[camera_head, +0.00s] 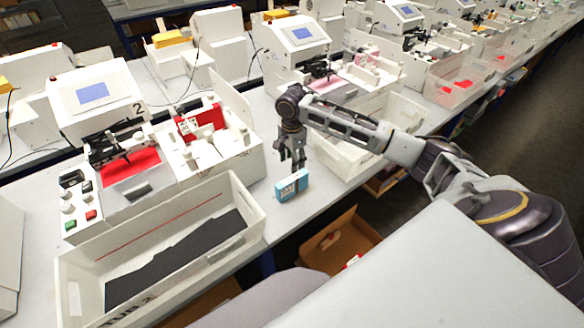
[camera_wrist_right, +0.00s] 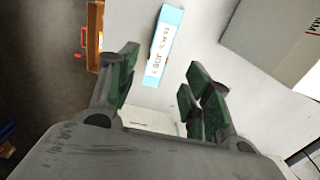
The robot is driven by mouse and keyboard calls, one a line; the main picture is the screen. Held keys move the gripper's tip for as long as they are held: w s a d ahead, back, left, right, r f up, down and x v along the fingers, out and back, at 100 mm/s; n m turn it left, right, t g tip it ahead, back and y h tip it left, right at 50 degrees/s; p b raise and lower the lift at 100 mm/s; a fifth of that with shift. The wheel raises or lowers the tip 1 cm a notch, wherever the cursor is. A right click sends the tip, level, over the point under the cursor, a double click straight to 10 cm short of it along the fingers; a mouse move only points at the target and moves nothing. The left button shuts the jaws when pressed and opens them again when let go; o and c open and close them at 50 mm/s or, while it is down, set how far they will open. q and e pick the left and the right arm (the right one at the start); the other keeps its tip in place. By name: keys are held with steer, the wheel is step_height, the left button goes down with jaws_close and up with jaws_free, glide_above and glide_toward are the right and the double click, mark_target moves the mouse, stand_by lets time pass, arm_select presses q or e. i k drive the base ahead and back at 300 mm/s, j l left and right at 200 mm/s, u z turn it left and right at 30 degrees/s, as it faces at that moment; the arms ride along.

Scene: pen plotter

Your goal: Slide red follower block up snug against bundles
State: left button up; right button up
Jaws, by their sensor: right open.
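A red block (camera_head: 209,117) stands in the white feeder of machine 2 in the head view. It looks like the follower block. A small white piece with red marks (camera_head: 187,126) sits at its left end; I cannot tell whether they touch or whether this is a bundle. My right gripper (camera_head: 291,160) points down, to the right of the feeder and apart from the red block. Its jaws are open and empty in the right wrist view (camera_wrist_right: 160,75). A blue and white labelled box (camera_head: 292,185) is just below it, and shows beyond the fingertips (camera_wrist_right: 163,45). My left gripper is out of view.
A white tub (camera_head: 245,220) with dark sheets stands in front of machine 2. The machine's screen unit (camera_head: 95,98) is at the left. Another white tub (camera_head: 345,158) lies behind my right arm. An open cardboard box (camera_head: 345,238) is below the table's front edge.

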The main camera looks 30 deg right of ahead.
mark_target(331, 240)
steer(key=z, duration=1.65)
